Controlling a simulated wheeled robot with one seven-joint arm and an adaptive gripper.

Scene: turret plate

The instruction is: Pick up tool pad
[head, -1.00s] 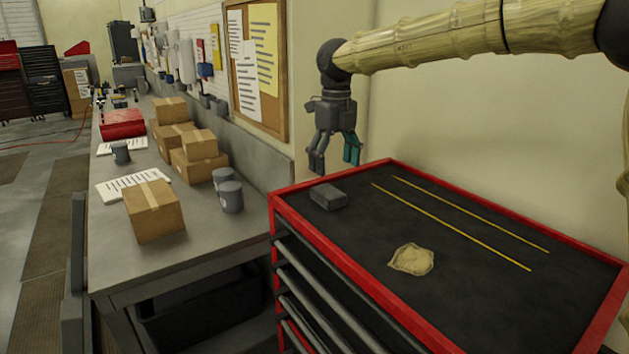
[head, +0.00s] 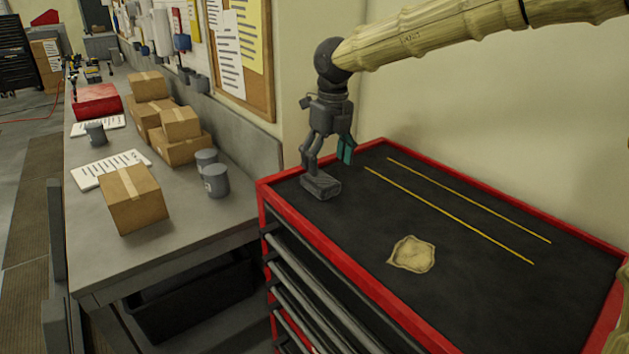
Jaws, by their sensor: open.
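A small dark grey block, which looks like the tool pad (head: 322,188), lies on the black top of the red tool cabinet (head: 330,235), near its far left corner. My gripper (head: 322,172) points down directly over the block. Its dark finger reaches down to the block's upper left part in the picture, and its teal finger is to the right, spread apart. The gripper is open. I cannot tell whether the fingers touch the block, and they hide part of its upper side.
A tan crumpled cloth (head: 411,254) and two thin yellow strips (head: 450,215) lie on the cabinet top. A grey workbench (head: 200,230) to the left holds cardboard boxes (head: 134,198) and grey cans (head: 216,180). A wall stands behind the cabinet.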

